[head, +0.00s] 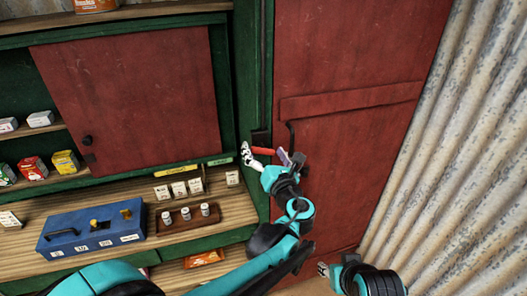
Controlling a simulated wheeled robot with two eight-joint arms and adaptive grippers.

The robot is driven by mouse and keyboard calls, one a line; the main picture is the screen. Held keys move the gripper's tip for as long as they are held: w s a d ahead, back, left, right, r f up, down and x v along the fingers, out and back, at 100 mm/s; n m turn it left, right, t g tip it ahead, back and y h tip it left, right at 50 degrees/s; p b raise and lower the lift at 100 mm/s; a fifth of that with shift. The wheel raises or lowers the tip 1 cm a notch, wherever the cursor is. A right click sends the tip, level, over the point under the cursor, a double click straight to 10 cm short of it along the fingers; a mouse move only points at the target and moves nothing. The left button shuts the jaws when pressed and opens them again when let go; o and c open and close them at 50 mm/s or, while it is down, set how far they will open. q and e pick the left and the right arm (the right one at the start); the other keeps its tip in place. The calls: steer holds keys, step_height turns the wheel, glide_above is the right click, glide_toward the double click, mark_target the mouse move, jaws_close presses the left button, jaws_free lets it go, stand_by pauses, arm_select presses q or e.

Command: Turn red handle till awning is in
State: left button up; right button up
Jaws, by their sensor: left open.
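The red handle (264,151) is a short bar by a dark bracket on the green post, at the left edge of the red door. My left gripper (268,160) is open at the handle, with a white finger on its left and a greyish finger on its right. The handle shows between and just above these fingers; I cannot tell whether they touch it. Part of my right arm and gripper (323,270) shows low at the bottom, right of centre; its jaws are too small to read. The awning is not in view.
A green stall with a red sliding panel (130,95) stands left. Its counter holds a blue box (92,229), a brown tray (160,222) with small weights, and white cards. Small boxes (65,161) sit on a shelf. A corrugated metal wall (460,140) bounds the right.

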arm_select(q)
steer(key=shift+w, duration=0.15)
steer(key=c, duration=1.2)
